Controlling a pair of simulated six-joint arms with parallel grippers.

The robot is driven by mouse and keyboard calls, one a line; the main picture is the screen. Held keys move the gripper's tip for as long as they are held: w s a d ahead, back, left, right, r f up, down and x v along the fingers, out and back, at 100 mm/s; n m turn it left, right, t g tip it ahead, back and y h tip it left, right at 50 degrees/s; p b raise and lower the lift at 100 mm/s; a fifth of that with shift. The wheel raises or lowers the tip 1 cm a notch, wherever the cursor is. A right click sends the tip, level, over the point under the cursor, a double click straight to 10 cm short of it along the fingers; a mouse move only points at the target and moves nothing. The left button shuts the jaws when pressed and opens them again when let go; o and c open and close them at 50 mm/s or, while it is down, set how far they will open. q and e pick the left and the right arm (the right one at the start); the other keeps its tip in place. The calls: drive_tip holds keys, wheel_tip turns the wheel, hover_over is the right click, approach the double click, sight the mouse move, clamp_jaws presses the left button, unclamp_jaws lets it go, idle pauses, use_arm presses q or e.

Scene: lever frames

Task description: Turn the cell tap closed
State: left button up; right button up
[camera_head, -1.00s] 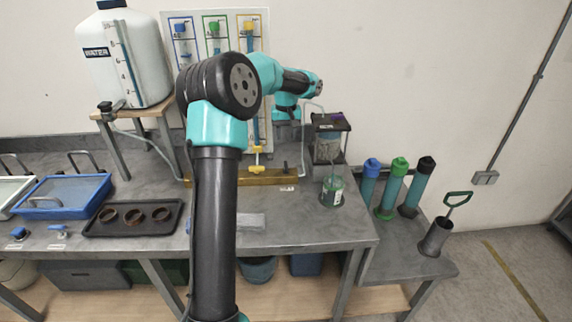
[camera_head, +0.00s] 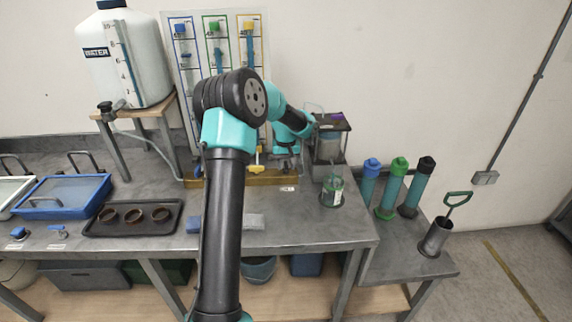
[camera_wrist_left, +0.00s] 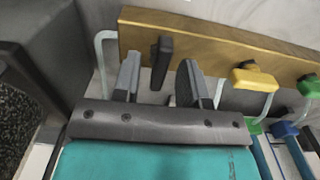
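A black tap lever (camera_wrist_left: 161,62), which looks like the cell tap, stands upright on the wooden board (camera_wrist_left: 215,45) in the left wrist view. My left gripper (camera_wrist_left: 159,72) is open, with one finger on each side of the lever and gaps visible between them. In the head view my left gripper (camera_head: 287,164) is low at the right part of the wooden board (camera_head: 225,181) and hides the lever. A small white label with unreadable text lies in front of it. My right gripper is not in view.
A yellow tap (camera_wrist_left: 254,78), a green tap (camera_wrist_left: 309,87) and a blue tap (camera_wrist_left: 285,129) lie to the right in the wrist view. A clear container on a stand (camera_head: 327,147) and a green-topped jar (camera_head: 332,191) stand close right of my gripper.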

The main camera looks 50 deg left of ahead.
use_arm(q)
clamp_jaws()
idle(0.3)
